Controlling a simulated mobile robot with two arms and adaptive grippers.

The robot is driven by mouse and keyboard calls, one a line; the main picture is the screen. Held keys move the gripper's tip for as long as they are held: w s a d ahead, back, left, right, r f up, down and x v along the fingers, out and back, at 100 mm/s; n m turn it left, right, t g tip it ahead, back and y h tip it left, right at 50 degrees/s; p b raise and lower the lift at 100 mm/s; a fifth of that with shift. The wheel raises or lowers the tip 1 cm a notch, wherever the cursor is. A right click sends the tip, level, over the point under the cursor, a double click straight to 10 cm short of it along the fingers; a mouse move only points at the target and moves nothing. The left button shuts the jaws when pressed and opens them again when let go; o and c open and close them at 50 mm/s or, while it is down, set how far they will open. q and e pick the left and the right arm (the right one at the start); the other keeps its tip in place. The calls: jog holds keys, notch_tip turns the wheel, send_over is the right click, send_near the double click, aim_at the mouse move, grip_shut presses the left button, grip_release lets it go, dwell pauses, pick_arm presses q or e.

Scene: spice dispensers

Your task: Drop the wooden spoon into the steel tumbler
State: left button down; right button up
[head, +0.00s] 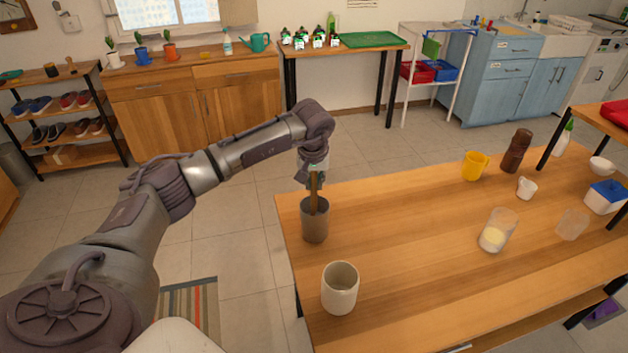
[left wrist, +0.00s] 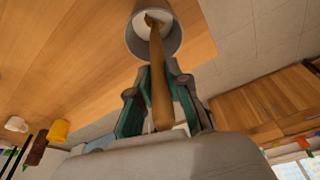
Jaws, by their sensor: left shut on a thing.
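The wooden spoon (head: 314,193) is upright in my left gripper (head: 318,170), which is shut on its handle. The spoon also shows in the left wrist view (left wrist: 158,80), running from the gripper towards the tumbler's mouth. The grey steel tumbler (head: 315,224) stands on the table's near left part, directly under the gripper. In the left wrist view the spoon's far end lies within the outline of the tumbler's rim (left wrist: 133,44). I cannot tell how deep it reaches. My right gripper is not in view.
A pale cup (head: 340,288) stands nearer on the wooden table (head: 420,240). A glass with yellowish contents (head: 495,232), a yellow mug (head: 474,166), a brown bottle (head: 517,150) and a white cup (head: 526,188) stand to the right. The table's middle is clear.

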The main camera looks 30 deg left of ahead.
pick_arm(q)
jog(key=c, duration=1)
grip_release()
jog(key=shift+c, duration=0.2)
